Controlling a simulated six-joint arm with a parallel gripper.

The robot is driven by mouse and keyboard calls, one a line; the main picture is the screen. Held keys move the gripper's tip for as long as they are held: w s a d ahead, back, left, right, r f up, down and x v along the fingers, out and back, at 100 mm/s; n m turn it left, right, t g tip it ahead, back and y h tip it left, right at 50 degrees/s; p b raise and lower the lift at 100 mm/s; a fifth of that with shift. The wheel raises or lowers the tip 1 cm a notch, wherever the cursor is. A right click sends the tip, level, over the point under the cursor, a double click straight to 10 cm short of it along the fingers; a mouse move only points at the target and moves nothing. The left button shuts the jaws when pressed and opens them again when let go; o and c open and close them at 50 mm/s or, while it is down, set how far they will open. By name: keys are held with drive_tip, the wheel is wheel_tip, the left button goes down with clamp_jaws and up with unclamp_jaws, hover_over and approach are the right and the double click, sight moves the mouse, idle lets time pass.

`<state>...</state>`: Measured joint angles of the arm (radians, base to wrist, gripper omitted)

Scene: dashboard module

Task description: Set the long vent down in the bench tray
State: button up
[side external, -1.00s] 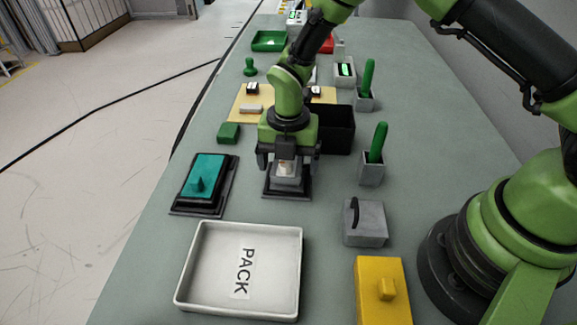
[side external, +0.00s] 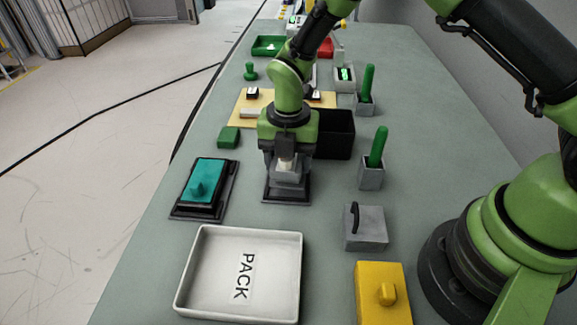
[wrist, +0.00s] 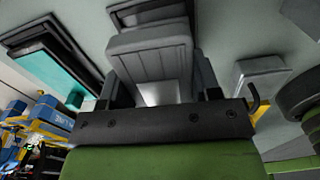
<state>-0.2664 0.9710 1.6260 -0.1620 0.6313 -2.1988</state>
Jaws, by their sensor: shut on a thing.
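My gripper (side external: 287,163) is shut on a grey ridged part, which looks like the long vent (wrist: 150,52). In the side view the vent (side external: 287,176) sits below the fingers, directly over a dark-based stand (side external: 287,198). I cannot tell whether it still touches that stand. In the wrist view the fingers (wrist: 160,92) lie on either side of it, and its lower side is hidden. A shallow white tray (side external: 184,290) marked PACK lies empty in front. A small green tray (side external: 266,46) is at the far end; no label names either as the bench tray.
A teal block with a knob (side external: 211,176) sits on a black base at left. A black bin (side external: 336,132) stands close behind my gripper. Grey holders with green handles (side external: 372,174), a grey handled block (side external: 365,226) and a yellow block (side external: 383,300) line the right. Bench is clear around the white tray.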

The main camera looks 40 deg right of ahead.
wheel_tip(320, 180, up, 7)
drive_tip(key=shift+f, duration=0.15)
drive_tip(key=shift+a+r, duration=0.1)
drive_tip(key=shift+r, duration=0.25)
drive_tip(key=shift+s+a+r+m, duration=0.15)
drive_tip(key=shift+a+m, duration=0.15)
drive_tip(key=shift+m, duration=0.4)
drive_tip(key=shift+a+m, duration=0.35)
drive_tip(key=shift+m, duration=0.25)
drive_tip(key=s+a+m, duration=0.3)
drive_tip(key=a+m, duration=0.2)
drive_tip(key=m, duration=0.6)
drive_tip(key=s+a+f+m, duration=0.1)
drive_tip(key=s+a+m, duration=0.2)
drive_tip(key=m, duration=0.8)
drive_tip(key=s+a+f+m, duration=0.1)
drive_tip(key=s+a+m, duration=0.2)
drive_tip(key=a+m, duration=0.4)
drive_tip(key=m, duration=0.3)
drive_tip(key=shift+s+a+m, duration=0.25)
drive_tip(key=shift+m, duration=0.15)
drive_tip(key=shift+f, duration=2.85)
